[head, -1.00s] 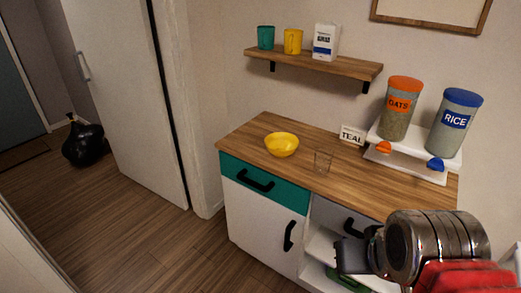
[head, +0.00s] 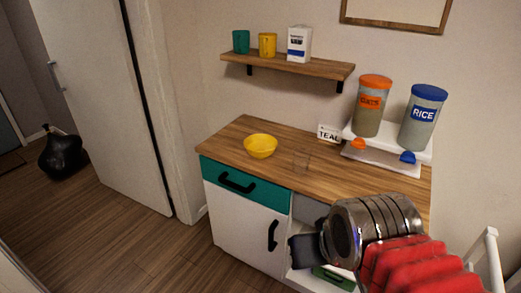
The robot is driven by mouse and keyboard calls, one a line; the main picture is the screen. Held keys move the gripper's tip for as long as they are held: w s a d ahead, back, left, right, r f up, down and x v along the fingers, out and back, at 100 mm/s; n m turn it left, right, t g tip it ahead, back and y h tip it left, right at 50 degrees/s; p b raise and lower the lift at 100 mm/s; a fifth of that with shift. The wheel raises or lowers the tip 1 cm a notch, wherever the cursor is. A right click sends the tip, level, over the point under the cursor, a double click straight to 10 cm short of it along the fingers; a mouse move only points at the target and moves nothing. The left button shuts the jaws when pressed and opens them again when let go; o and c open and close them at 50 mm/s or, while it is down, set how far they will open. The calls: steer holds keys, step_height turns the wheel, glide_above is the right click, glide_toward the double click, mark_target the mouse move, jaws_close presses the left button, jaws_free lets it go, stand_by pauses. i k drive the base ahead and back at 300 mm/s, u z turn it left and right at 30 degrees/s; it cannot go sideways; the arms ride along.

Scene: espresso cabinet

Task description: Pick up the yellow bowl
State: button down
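The yellow bowl (head: 260,147) stands upright on the wooden top of the cabinet (head: 240,126), near its left end and above the teal drawer (head: 238,182). My gripper (head: 300,251) is in front of the cabinet at the lower right, below the level of the top and well apart from the bowl. A dark finger part shows at its left end. Its fingertips cannot be made out clearly, so I cannot tell whether it is open or shut.
A TEA box (head: 329,133) and a white stand (head: 385,160) with OATS (head: 371,105) and RICE (head: 422,117) dispensers are further right. A wall shelf (head: 290,65) hangs above.

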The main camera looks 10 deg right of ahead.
mark_target(259, 145)
steer(key=u, duration=1.3)
steer(key=i, duration=1.45)
steer(key=z, duration=0.4)
